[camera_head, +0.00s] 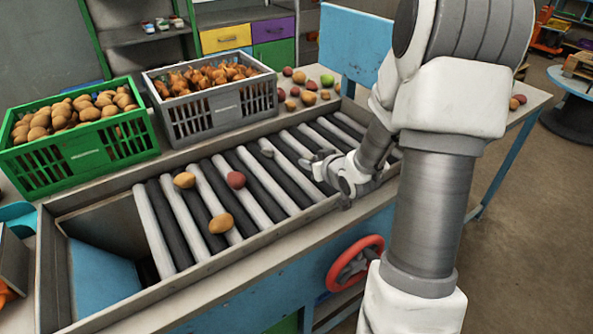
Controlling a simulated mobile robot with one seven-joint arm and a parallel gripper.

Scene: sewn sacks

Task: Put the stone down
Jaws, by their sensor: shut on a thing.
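My gripper (316,164) is low over the right half of the roller conveyor (262,188), its fingers pointing left. It is shut on a small dark grey thing that looks like the stone (318,172); the fingers hide much of it. Whether it touches the rollers cannot be told. Another small grey lump (267,153), like a stone, lies on the rollers left of the fingertips, apart from them.
Two potatoes (220,223) (184,180) and a reddish one (236,180) lie on the left rollers. A green crate (75,158) of potatoes and a grey crate (190,120) of orange-brown produce stand behind. An open chute (100,270) is at the left end. Loose produce (308,98) lies at the back.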

